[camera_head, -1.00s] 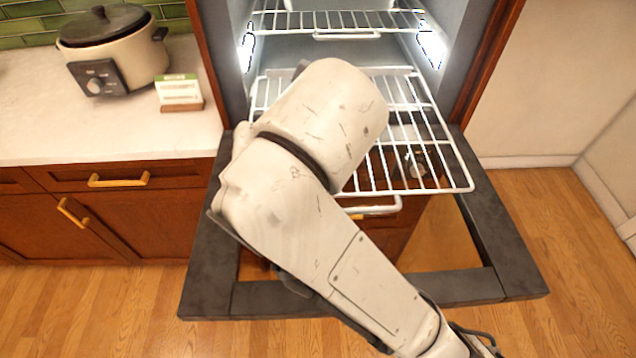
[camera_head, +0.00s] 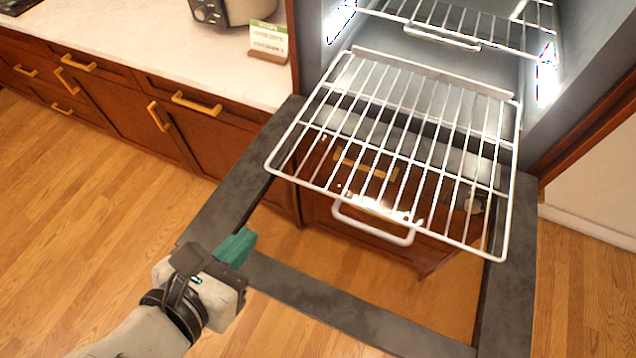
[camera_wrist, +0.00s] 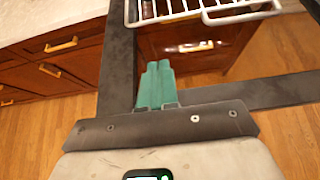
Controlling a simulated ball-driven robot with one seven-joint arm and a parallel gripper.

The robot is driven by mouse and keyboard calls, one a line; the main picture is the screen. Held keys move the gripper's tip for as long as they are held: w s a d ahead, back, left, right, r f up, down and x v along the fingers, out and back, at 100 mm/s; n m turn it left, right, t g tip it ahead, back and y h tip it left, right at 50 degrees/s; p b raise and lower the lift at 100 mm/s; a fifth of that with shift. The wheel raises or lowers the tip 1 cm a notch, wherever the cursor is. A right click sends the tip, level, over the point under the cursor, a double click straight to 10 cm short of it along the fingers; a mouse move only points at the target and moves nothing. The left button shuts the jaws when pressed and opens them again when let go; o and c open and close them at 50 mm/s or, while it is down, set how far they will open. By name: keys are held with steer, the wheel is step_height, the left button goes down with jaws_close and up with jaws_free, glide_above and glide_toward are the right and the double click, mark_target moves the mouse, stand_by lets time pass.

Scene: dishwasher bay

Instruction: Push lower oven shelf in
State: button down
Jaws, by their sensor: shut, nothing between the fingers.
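The lower oven shelf (camera_head: 400,150) is a white wire rack. It is pulled far out of the grey oven cavity, over the open door (camera_head: 345,312), a dark frame with a see-through middle. The shelf has a white loop handle (camera_head: 372,222) at its front. In the wrist view, the shelf's front edge and part of its handle (camera_wrist: 240,12) show at the top. My gripper (camera_head: 238,248), with green fingers, is shut and empty. It is left of and in front of the shelf, near the door frame's left side, apart from the shelf. The green fingers (camera_wrist: 157,75) touch each other in the wrist view.
An upper wire shelf (camera_head: 470,28) is inside the oven above. Wooden cabinets (camera_head: 135,95) with gold handles and a pale counter (camera_head: 190,50) stand to the left. A cooker (camera_head: 232,10) and a small sign (camera_head: 268,42) are on the counter. The wooden floor at left is clear.

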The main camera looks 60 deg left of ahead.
steer(key=x, duration=0.8)
steer(key=shift+w+f, duration=0.1)
steer(key=shift+w, duration=0.2)
steer(key=w+a, duration=0.2)
steer(key=w, duration=0.1)
steer(key=shift+w+a+f+p, duration=0.1)
steer(key=shift+w+f+p, duration=0.15)
steer(key=shift+w+p, duration=0.1)
steer(key=shift+w+a, duration=0.15)
steer(key=shift+w, duration=0.1)
